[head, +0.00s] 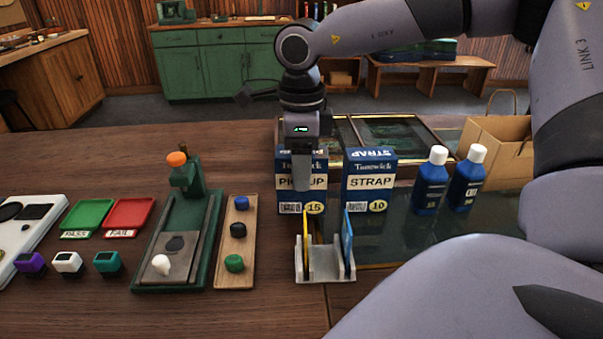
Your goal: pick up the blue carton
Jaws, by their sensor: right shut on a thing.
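Two blue cartons with cream label bands stand side by side in the head view. The left one, marked PICKUP and 15 (287,190), is partly hidden behind my right gripper (303,185). That gripper points down and is shut on this PICKUP carton. The carton's lower edge is about level with its neighbour's, and I cannot tell whether it is off the counter. The other blue carton, marked STRAP and 10 (369,184), stands upright just to its right, apart from the gripper. My left gripper is not in view.
A grey slotted rack (322,264) with a yellow and a blue card stands in front. Two blue bottles (430,185) and a paper bag (508,150) are to the right. A green press (180,230) and a wooden strip with knobs (237,245) are left.

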